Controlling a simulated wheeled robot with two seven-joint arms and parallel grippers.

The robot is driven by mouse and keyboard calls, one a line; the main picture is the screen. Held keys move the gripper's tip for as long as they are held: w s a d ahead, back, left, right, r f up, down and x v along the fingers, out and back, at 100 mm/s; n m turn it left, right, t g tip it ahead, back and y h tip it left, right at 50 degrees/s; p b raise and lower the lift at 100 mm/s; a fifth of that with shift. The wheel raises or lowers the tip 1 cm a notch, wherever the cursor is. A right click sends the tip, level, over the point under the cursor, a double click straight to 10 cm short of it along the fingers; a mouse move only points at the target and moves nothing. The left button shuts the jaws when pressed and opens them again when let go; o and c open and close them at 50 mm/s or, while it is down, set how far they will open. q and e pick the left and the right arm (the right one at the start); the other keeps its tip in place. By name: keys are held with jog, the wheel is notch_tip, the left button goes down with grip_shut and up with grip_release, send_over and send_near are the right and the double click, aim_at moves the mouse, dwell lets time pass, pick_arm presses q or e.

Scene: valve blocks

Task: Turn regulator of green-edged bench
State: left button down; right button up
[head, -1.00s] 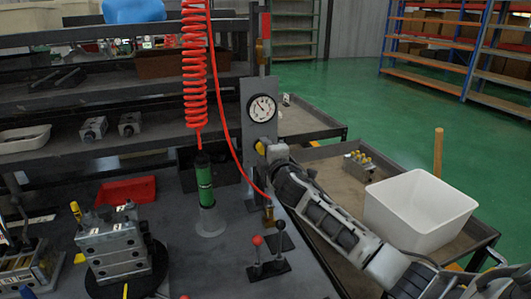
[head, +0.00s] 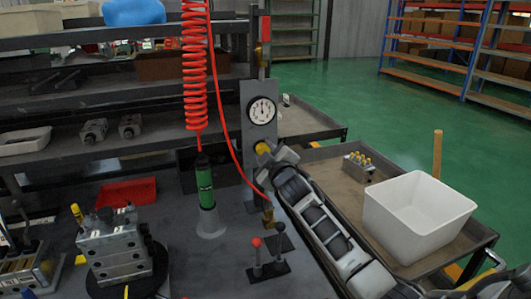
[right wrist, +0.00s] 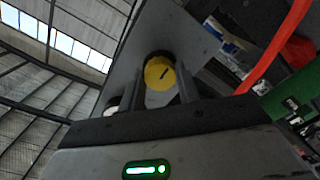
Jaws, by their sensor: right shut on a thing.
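The regulator's yellow knob (head: 262,148) sits below a round white gauge (head: 262,111) on an upright grey plate (head: 247,95). My right gripper (head: 268,156) reaches it from the lower right. In the right wrist view the yellow knob (right wrist: 160,73), with a dark line on its face, sits between the two fingers of my right gripper (right wrist: 162,88), which is shut on it. The gauge needle points about straight up. The plate stands at the right part of the dark bench (head: 215,255). My left gripper is not in view.
A red coiled hose (head: 195,70) hangs to a green tool (head: 205,182) left of the plate. Two small levers (head: 268,258) stand in front. A metal valve block (head: 112,245) is at left. A white bin (head: 417,212) sits on the right-hand cart.

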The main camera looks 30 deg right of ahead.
dwell(0.6)
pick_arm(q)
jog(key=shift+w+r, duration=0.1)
pick_arm(e)
jog(key=o, duration=1)
jog(key=shift+s, duration=0.1)
pick_arm(q)
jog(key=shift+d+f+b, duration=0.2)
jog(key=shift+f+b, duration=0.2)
jog(key=shift+b, duration=0.45)
pick_arm(e)
jog(key=v, duration=1.5)
jog(key=shift+s, duration=0.45)
